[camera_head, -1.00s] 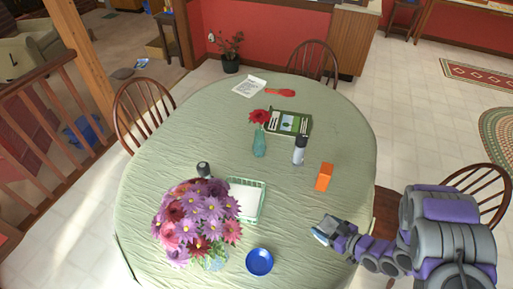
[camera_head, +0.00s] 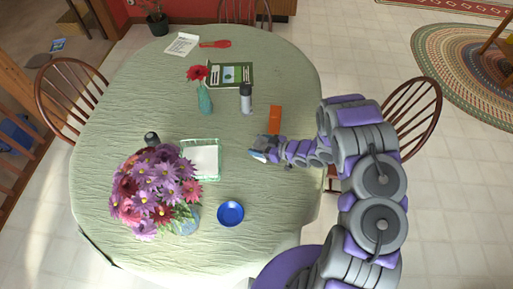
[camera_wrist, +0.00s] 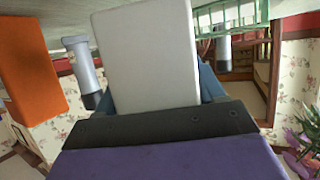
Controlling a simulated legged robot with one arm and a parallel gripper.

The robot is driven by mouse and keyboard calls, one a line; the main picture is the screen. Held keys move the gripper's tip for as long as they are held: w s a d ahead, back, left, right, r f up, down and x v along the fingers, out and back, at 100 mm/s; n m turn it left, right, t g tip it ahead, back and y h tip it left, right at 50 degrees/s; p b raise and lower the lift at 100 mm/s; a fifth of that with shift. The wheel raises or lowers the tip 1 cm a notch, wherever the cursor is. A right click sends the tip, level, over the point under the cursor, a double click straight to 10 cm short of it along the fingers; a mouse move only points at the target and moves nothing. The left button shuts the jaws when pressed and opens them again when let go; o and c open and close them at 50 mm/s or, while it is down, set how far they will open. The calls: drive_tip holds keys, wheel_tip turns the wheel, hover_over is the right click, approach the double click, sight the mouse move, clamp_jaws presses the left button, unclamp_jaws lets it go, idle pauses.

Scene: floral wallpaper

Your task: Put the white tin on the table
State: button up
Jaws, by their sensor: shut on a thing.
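The white tin (camera_wrist: 147,58) is a pale block in the middle of the wrist view. My gripper (camera_wrist: 158,92) is shut on it, with a dark blue finger at each side. In the head view my gripper (camera_head: 260,154) is over the right part of the round table (camera_head: 130,95), between the orange box and the blue bowl. There the tin is small and mostly hidden by the gripper. I cannot tell whether the tin touches the green tablecloth.
An orange box (camera_head: 274,120) stands just behind my gripper, a grey bottle (camera_head: 246,99) farther back. A green-rimmed basket (camera_head: 217,160) is to the left, a blue bowl (camera_head: 230,213) in front, and flowers (camera_head: 155,190) at front left. Cloth between gripper and bowl is clear.

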drive_tip(key=shift+w+a, duration=0.1)
drive_tip(key=shift+w, duration=0.3)
drive_tip(key=f, duration=0.2)
drive_tip(key=f+b, duration=0.1)
drive_tip(key=shift+a+f, duration=0.3)
drive_tip(key=shift+a, duration=0.1)
drive_tip(key=o, duration=1.2)
drive_tip(key=shift+d, duration=0.2)
drive_tip(key=shift+o, duration=0.2)
drive_tip(key=shift+d+r, duration=0.15)
drive_tip(key=p+v, duration=0.1)
drive_tip(key=v, duration=1)
drive_tip(key=shift+s+d+p, duration=0.25)
drive_tip(key=shift+d+p, duration=0.05)
drive_tip(key=shift+d, duration=0.05)
drive_tip(key=shift+w+r, duration=0.1)
